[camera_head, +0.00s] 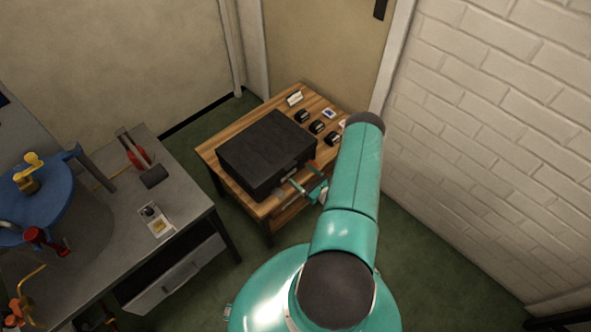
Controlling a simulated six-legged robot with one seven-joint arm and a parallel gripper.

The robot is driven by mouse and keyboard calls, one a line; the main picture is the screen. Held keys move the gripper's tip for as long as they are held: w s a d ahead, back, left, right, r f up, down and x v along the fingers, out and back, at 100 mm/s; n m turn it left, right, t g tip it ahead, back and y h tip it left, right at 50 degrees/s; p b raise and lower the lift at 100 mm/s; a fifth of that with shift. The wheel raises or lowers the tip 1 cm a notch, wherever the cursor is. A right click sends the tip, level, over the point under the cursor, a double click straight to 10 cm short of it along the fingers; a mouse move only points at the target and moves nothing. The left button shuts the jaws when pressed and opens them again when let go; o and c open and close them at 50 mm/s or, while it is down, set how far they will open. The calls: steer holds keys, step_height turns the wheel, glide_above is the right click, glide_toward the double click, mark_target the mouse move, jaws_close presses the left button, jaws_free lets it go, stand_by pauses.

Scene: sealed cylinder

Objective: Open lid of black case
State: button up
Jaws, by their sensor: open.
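The black case (266,150) lies flat on a small wooden table (207,153) in the middle of the view. Its lid looks closed. Its front face, with what looks like a handle or latch, points toward the lower right. My gripper (303,186) is at the front right side of the case, close to the handle area. Its jaws are open. I cannot tell whether a jaw touches the case. My teal arm comes up from the bottom and hides part of the table's right side.
Several small dark items (317,127) and a white card holder (294,98) stand on the table behind the case. A grey workbench (185,190) with tools and a blue round part (40,200) is at left. A white brick wall (490,110) closes the right. Green floor is free between.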

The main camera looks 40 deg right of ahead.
mark_target(293, 167)
steer(key=w, duration=0.4)
steer(key=shift+w+a, duration=0.1)
steer(key=shift+w, duration=0.05)
